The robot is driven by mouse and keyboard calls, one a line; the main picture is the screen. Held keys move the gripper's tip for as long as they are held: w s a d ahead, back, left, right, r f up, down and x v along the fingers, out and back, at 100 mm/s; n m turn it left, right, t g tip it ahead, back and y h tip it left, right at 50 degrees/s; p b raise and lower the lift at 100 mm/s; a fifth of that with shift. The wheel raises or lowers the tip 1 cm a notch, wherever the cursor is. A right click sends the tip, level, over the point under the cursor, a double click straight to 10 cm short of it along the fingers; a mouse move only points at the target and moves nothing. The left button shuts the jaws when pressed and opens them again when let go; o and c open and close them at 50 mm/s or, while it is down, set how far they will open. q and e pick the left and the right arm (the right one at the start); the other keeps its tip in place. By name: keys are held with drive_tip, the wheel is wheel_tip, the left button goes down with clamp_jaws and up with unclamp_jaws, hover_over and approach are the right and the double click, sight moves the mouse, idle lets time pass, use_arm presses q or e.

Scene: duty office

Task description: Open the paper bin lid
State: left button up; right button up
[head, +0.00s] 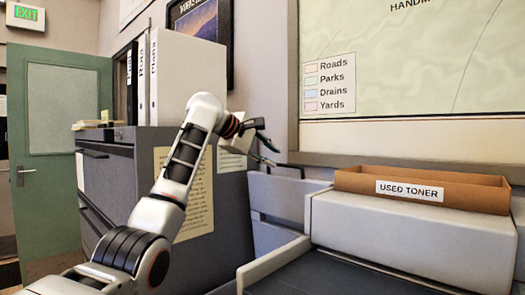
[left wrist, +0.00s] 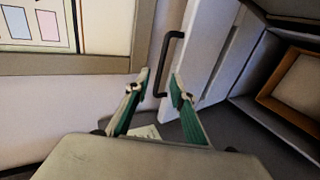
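A light grey panel with a dark bar handle, which looks like the paper bin lid (head: 283,197), stands left of the white machine in the head view. The panel (left wrist: 208,48) also shows in the left wrist view, with its handle (left wrist: 167,62) upright in the picture. I cannot tell how far the lid is open. My left gripper (head: 268,145) is near the handle in the head view. In the left wrist view its green-sided fingers (left wrist: 159,84) are apart, with the handle's lower end showing in the gap between the tips. Contact is not clear. My right gripper is out of view.
A brown box labelled USED TONER (head: 430,190) sits on the white machine (head: 410,235). A dark grey cabinet (head: 110,170) with binders (head: 148,75) stands left, behind my arm. A framed map board (head: 410,60) hangs on the wall behind.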

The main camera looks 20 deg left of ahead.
use_arm(q)
drive_tip(key=shift+v, duration=1.8)
